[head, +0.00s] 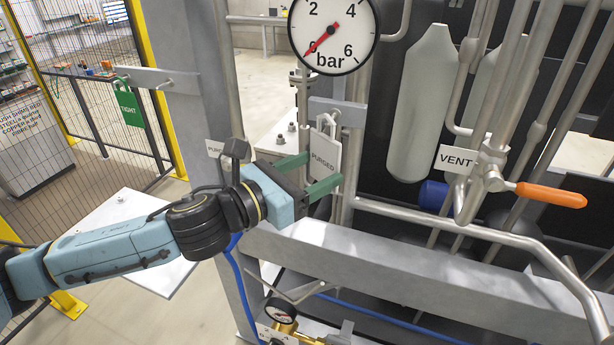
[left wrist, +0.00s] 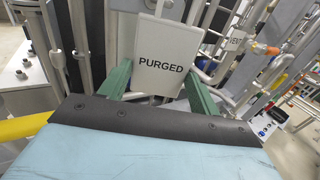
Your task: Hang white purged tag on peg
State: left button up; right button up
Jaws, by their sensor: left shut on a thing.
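The white PURGED tag (head: 324,158) is upright between the green fingers of my left gripper (head: 308,175), which is shut on it. In the left wrist view the tag (left wrist: 160,62) faces me, with a finger of the gripper (left wrist: 158,85) at each side. The tag's loop (head: 326,122) stands at the grey bracket plate (head: 350,108) with the peg, just below the gauge. The peg itself is mostly hidden by the loop and tag, so I cannot tell whether the loop is around it. My right gripper is not in view.
A green TIGHT tag (head: 129,106) hangs from a bracket at the left. A pressure gauge (head: 333,36) is above. Pipes and an orange-handled VENT valve (head: 550,194) stand at the right; a grey beam (head: 400,290) crosses below.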

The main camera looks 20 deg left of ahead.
pick_arm(q)
jog(key=shift+w+f, duration=0.1)
jog(key=shift+w, duration=0.7)
jog(key=shift+w+d+f, duration=0.1)
jog(key=shift+w+f, duration=0.35)
jog(key=shift+w, duration=0.1)
jog(key=o, duration=1)
